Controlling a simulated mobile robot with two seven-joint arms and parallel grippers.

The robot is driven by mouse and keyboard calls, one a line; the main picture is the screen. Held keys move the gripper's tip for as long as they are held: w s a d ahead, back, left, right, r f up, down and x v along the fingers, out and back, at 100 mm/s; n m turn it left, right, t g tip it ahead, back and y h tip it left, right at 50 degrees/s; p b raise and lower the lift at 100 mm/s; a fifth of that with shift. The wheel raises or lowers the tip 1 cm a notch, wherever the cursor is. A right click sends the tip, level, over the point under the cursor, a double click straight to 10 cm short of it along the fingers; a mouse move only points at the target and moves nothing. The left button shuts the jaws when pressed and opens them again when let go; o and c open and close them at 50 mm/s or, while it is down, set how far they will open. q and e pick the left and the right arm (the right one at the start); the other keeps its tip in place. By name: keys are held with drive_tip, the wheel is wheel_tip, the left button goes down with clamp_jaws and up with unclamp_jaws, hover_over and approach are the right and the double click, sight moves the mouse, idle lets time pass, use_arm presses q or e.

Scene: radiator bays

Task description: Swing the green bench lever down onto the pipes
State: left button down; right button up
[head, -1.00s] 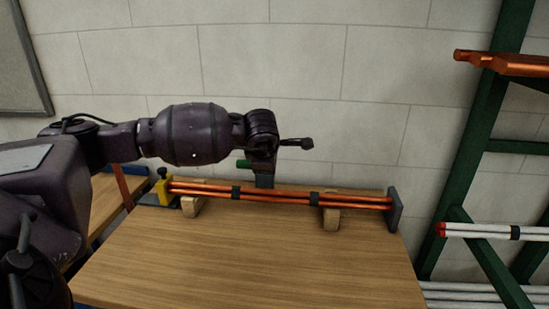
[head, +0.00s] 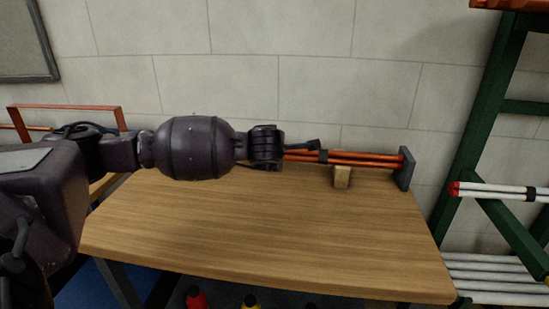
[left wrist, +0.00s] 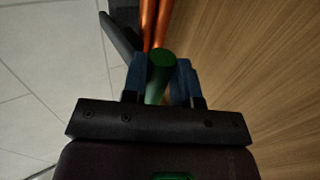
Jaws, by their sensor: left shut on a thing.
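The green bench lever (left wrist: 161,68) shows in the left wrist view as a round green bar. My left gripper (left wrist: 163,80) is shut on it, with a blue finger on each side. In the head view my left wrist hides the lever and the fingers. The copper pipes (head: 370,158) lie at the back of the bench, and my wrist covers their left part. The pipes also show beyond the lever in the left wrist view (left wrist: 149,22); I cannot tell whether the lever touches them. My right gripper is not in view.
A wooden block (head: 342,177) sits under the pipes, and a dark end plate (head: 406,169) stands at their right end. The front of the wooden bench (head: 260,235) is clear. A green rack (head: 490,115) with white pipes stands on the right.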

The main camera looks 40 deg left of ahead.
use_arm(q)
drive_tip(key=shift+s+d+f, duration=0.1)
drive_tip(key=shift+s+f, duration=0.1)
drive_tip(key=shift+f, duration=0.9)
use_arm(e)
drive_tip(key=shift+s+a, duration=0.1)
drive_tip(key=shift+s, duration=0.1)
use_arm(q)
drive_tip(key=shift+f+b, duration=0.2)
drive_tip(key=shift+b, duration=0.1)
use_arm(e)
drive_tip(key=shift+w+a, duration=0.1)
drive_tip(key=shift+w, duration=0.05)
use_arm(q)
drive_tip(key=c, duration=1.3)
unclamp_jaws()
drive_tip(key=o, duration=0.4)
drive_tip(key=shift+r, duration=0.2)
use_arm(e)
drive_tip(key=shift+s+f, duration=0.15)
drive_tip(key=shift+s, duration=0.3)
use_arm(q)
drive_tip(key=p+v, duration=0.2)
drive_tip(key=v, duration=0.9)
drive_tip(key=shift+w+p, duration=0.15)
drive_tip(key=shift+p, duration=0.25)
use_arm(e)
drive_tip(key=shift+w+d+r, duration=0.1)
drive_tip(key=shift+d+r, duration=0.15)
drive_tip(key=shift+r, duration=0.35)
